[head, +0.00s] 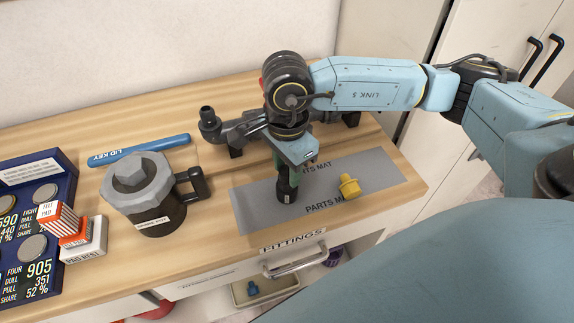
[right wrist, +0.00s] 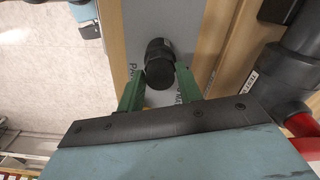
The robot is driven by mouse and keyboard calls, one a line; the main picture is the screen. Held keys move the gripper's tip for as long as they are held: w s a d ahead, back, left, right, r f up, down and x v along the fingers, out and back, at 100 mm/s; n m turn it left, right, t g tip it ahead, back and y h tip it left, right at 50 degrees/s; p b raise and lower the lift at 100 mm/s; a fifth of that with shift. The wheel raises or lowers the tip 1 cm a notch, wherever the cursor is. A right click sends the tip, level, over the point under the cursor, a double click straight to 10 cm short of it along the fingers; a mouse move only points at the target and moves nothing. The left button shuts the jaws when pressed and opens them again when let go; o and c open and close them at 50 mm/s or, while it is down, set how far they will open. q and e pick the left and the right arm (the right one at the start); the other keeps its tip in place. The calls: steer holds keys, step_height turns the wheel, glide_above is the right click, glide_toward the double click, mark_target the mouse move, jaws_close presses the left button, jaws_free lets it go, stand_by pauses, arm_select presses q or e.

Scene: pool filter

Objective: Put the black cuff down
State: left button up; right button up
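My right gripper (head: 289,171) points down over the grey parts mat (head: 247,207). The black cuff (head: 287,191) is between its green fingers, upright, with its lower end at or just above the mat; I cannot tell whether it touches. In the right wrist view, the black cuff (right wrist: 159,62) fills the gap between the fingertips of the right gripper (right wrist: 160,82), which look closed against its sides. My left gripper is not in view.
A yellow fitting (head: 349,186) stands on the mat just right of the cuff. A grey filter pot (head: 152,200) with a hex top, a blue lid key (head: 139,150) and dark piping (head: 225,129) are to the left. Below is the fittings drawer (head: 290,262).

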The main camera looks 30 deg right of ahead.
steer(key=shift+o, duration=1.4)
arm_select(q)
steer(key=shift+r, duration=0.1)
arm_select(e)
steer(key=shift+r, duration=0.1)
steer(key=shift+r, duration=0.25)
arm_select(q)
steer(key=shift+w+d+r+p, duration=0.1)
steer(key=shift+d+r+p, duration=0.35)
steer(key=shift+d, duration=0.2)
arm_select(e)
step_height(320, 180, up, 12)
steer(key=shift+f, duration=0.15)
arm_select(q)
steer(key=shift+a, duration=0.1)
